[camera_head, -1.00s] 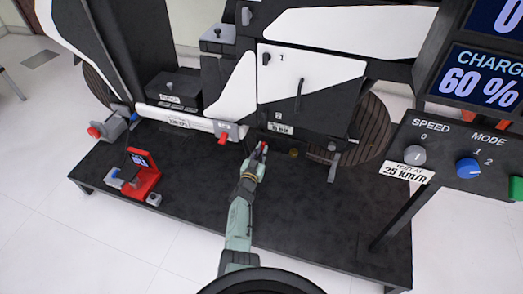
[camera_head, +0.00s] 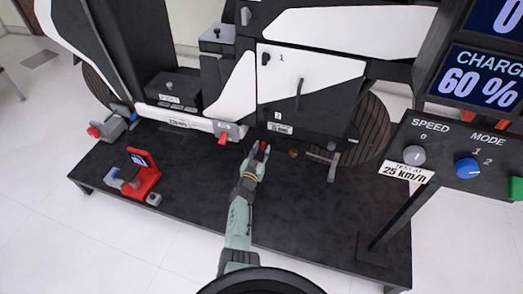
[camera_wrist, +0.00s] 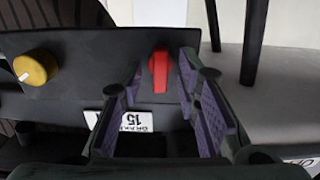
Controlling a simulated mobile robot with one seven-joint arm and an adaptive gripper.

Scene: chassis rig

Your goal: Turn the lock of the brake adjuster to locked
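The red lock lever (camera_wrist: 158,72) is on the dark face of the brake adjuster (camera_wrist: 85,65), upright in the wrist view. The yellow knob (camera_wrist: 35,67) of the same panel is to its left there. In the head view the yellow knob (camera_head: 293,153) is right of my gripper (camera_head: 260,150). My gripper (camera_wrist: 162,97) is open, its purple-padded fingers spread on either side of the lever's line. I cannot tell whether either finger touches the lever. In the head view the fingers largely hide the lever.
A white label reading BRAKE and 15 (camera_wrist: 138,120) shows upside down near the left finger. The rig's dark base plate (camera_head: 310,215) is clear around my arm. A red stand (camera_head: 143,175) is at the left. The console (camera_head: 440,155) with speed and mode knobs is at the right.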

